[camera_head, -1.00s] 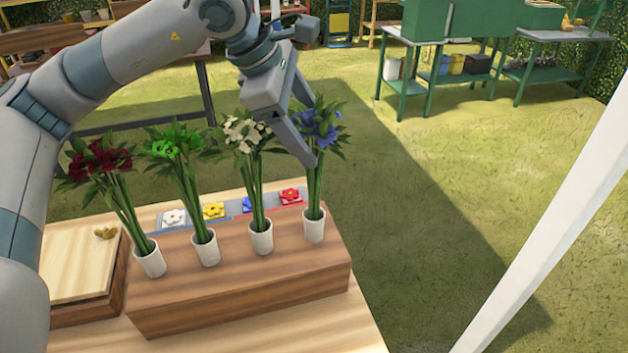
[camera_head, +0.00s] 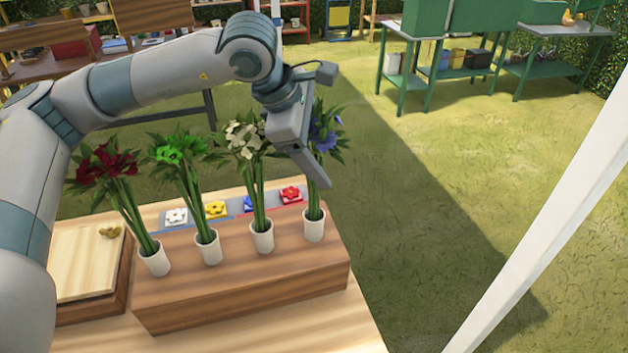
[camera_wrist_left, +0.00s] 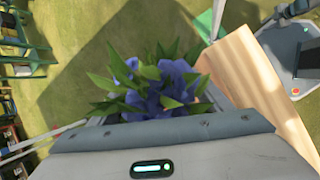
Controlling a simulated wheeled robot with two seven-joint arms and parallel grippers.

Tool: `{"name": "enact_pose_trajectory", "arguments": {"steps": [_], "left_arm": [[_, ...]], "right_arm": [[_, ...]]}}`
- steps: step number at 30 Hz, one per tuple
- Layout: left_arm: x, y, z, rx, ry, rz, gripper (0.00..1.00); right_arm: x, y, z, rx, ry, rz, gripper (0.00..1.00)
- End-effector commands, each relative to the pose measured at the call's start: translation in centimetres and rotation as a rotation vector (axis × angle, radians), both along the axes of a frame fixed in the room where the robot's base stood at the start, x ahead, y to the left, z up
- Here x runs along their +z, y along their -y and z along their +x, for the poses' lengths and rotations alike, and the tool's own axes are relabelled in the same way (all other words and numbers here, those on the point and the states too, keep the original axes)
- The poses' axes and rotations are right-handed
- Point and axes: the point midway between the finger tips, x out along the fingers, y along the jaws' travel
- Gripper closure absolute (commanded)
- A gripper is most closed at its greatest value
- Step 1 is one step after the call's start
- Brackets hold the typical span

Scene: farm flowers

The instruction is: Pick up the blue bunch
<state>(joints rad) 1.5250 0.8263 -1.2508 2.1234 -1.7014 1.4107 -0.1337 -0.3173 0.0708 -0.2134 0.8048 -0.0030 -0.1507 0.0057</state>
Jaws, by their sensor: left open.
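The blue bunch (camera_head: 325,130) stands in the rightmost white cup of the wooden block, its green stems (camera_head: 314,196) going down into the cup. My left gripper (camera_head: 318,172) is open at the blue bunch, and one finger shows in front of its stems. The gripper hides part of the blue flowers in the head view. In the left wrist view the blue flowers (camera_wrist_left: 160,88) and green leaves fill the space just beyond the gripper body, and the fingers are mostly hidden. My right gripper is not in view.
White (camera_head: 245,138), green (camera_head: 178,148) and dark red (camera_head: 103,168) bunches stand in cups to the left on the wooden block (camera_head: 240,295). Small flower tiles (camera_head: 216,209) lie behind the block. A wooden box (camera_head: 88,265) is at left. Grass to the right is clear.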

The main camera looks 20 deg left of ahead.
Motion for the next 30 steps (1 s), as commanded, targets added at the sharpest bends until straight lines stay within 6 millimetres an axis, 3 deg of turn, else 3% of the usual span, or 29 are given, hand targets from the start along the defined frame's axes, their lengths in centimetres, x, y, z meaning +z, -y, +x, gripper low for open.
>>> {"name": "enact_pose_trajectory", "arguments": {"steps": [15,22,23,30], "left_arm": [[-0.13,0.04,0.05,0.000,0.000,0.000,0.29],[-0.12,0.03,0.06,0.000,0.000,0.000,0.84],[-0.09,0.04,0.06,0.000,0.001,0.000,0.87],[-0.04,0.04,0.07,0.000,0.001,0.000,0.88]], "right_arm": [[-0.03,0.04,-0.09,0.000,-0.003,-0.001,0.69],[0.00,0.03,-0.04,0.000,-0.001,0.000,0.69],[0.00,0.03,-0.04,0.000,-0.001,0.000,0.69],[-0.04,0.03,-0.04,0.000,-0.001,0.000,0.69]]}}
